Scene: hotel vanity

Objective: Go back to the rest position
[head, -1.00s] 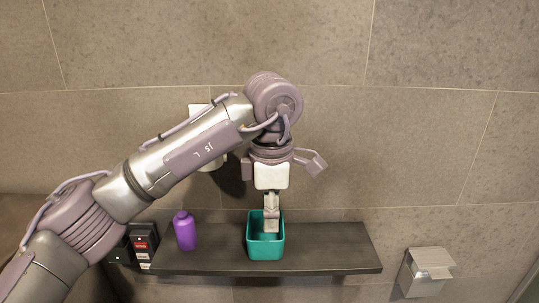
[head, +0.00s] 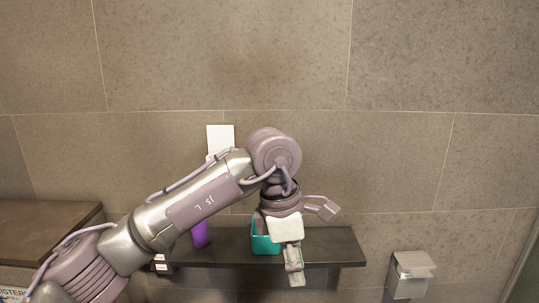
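My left gripper (head: 295,272) hangs pointing down at the front of the dark shelf (head: 335,246), just right of the teal container (head: 265,245) in the picture. Its fingers show side-on, one over the other, so their opening cannot be seen. I see nothing held in it. The teal container stands on the shelf, its upper right part hidden by my gripper. A purple bottle (head: 201,236) stands on the shelf to the left, partly hidden by my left arm. My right gripper is not in view.
A white wall fixture (head: 220,138) is partly behind my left arm. A metal paper holder (head: 410,273) is on the wall at the lower right. A dark wooden surface (head: 40,230) is at the left. The shelf's right part is bare.

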